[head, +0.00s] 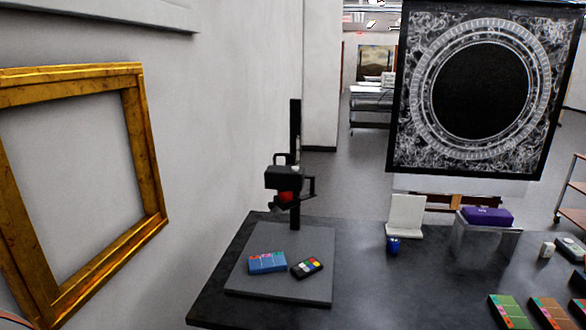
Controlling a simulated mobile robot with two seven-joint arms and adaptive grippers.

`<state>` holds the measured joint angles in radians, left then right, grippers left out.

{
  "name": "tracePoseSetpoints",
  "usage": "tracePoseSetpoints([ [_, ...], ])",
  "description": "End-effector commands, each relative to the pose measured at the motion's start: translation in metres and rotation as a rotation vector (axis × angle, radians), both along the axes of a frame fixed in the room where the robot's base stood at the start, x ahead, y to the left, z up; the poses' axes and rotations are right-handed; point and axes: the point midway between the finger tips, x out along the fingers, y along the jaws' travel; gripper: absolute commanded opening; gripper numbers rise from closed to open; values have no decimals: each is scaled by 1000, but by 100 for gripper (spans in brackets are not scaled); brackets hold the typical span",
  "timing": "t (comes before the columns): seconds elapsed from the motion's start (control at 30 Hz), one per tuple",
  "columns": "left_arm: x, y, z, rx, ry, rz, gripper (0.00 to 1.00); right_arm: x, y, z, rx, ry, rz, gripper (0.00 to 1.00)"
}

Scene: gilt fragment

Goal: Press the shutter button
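A black camera-like device (283,179) is mounted on a dark upright column (295,130) at the centre of the head view. A small red part (285,198) shows just below its body. I cannot tell whether this red part is the shutter button. The column rises from the back of a flat grey base board (283,285) on the dark table. Neither of my grippers is in view.
The dark table (370,290) holds a white stand (406,215), a blue jar (393,244), a purple box (488,216) on a clear case and several coloured blocks at right. A gold frame (150,160) hangs left. A large black patterned panel (410,120) stands behind.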

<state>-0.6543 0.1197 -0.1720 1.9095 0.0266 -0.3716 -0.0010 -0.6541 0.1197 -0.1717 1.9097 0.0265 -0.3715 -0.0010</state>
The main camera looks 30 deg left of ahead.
Motion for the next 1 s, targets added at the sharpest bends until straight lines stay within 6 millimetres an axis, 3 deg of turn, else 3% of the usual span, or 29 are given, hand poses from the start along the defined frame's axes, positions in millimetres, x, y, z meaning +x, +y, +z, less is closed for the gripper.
tracePoseSetpoints([
  [0.33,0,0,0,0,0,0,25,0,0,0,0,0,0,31],
  [0.43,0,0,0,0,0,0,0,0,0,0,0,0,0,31],
  [1.0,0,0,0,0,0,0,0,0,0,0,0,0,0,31],
])
